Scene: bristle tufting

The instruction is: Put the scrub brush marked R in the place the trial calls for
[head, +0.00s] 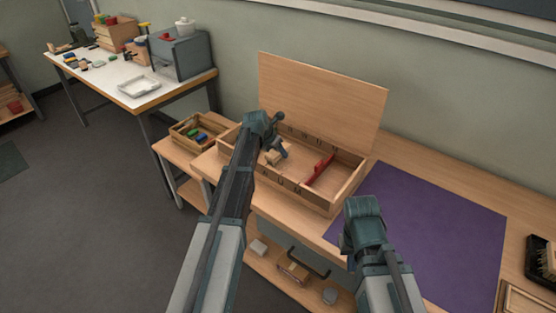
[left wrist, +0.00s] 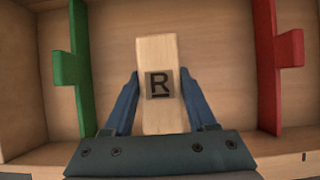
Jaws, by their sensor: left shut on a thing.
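My left gripper (head: 278,152) is shut on the scrub brush marked R (left wrist: 160,115), a pale wooden block with a dark R label. The left wrist view shows the block between the blue fingers (left wrist: 160,105); its bristles are hidden. It is over the open wooden box (head: 345,192), between a green divider (left wrist: 68,80) and a red divider (left wrist: 277,65). The red divider also shows in the head view (head: 319,170); my left arm hides the green one there. I cannot tell whether the brush touches the box floor. My right gripper's fingers are hidden.
The box's lid (head: 325,98) stands upright behind it. A purple mat (head: 440,225) lies clear to the right. A dark tray (head: 540,262) with a brush is at the right edge. A small crate (head: 180,133) with coloured pieces stands to the left.

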